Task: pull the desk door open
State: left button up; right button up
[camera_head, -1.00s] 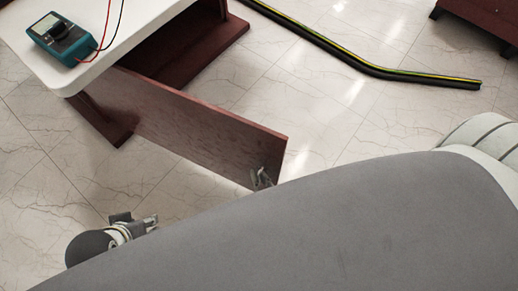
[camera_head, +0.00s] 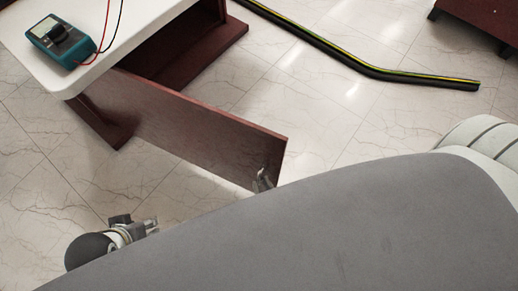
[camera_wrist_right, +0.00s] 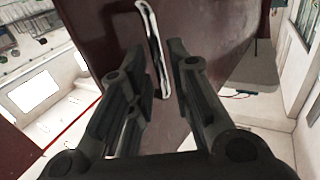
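The desk door (camera_head: 190,120) is a dark red-brown panel that stands swung out from under the white-topped desk (camera_head: 110,62). My right gripper (camera_head: 263,179) is at the door's free end, mostly hidden behind my grey body. In the right wrist view the door (camera_wrist_right: 205,65) fills the middle, with a pale bar handle (camera_wrist_right: 153,45) on it. The fingers of my right gripper (camera_wrist_right: 157,60) are apart, with the handle between them and a gap beside it.
A teal multimeter (camera_head: 62,42) with red and black leads lies on the desk top. A black pipe with a yellow-green stripe (camera_head: 370,70) lies on the tiled floor. Dark red furniture (camera_head: 480,18) stands at top right.

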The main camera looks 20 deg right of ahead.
jog(key=s, duration=0.8)
jog(key=shift+s, duration=0.4)
jog(key=shift+d, duration=0.1)
